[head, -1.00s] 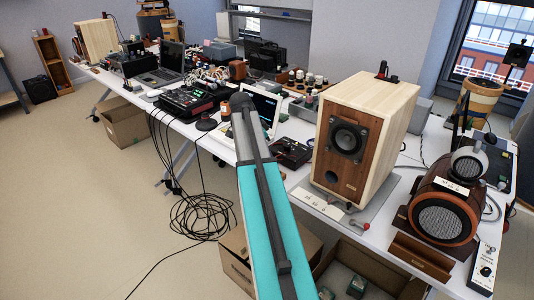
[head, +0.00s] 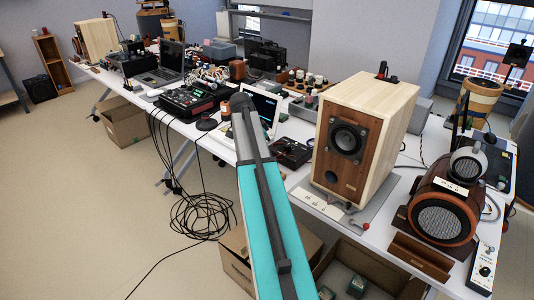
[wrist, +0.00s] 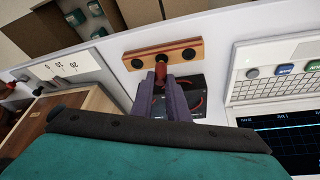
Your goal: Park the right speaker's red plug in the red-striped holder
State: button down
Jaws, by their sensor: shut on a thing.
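My gripper (wrist: 163,92) shows in the wrist view, shut on the red plug (wrist: 161,72). The plug is at the near side of a wooden holder (wrist: 172,56) with a red-striped edge and a row of dark holes. It overlaps the middle hole; I cannot tell whether its tip is inside. The left and right holes look empty. In the head view the right speaker (head: 365,140), pale wood with a brown front, stands on the table right of my arm. My gripper, the plug and the holder are hidden there behind my arm.
A black box (head: 291,152) with a red wire lies under my gripper. A white instrument with a screen (wrist: 275,95) stands right of the holder in the wrist view. A round wooden speaker (head: 443,220) is at the right. An open carton (head: 350,275) is below the table edge.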

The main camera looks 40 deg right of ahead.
jog(key=shift+f+b, duration=0.3)
jog(key=shift+f, duration=0.55)
dwell(1.1)
jog(key=c, duration=1.6)
grip_release()
jog(key=shift+c, duration=0.2)
jog(key=shift+r, duration=0.1)
jog(key=shift+r+p, duration=2.3)
jog(key=shift+r, duration=1.35)
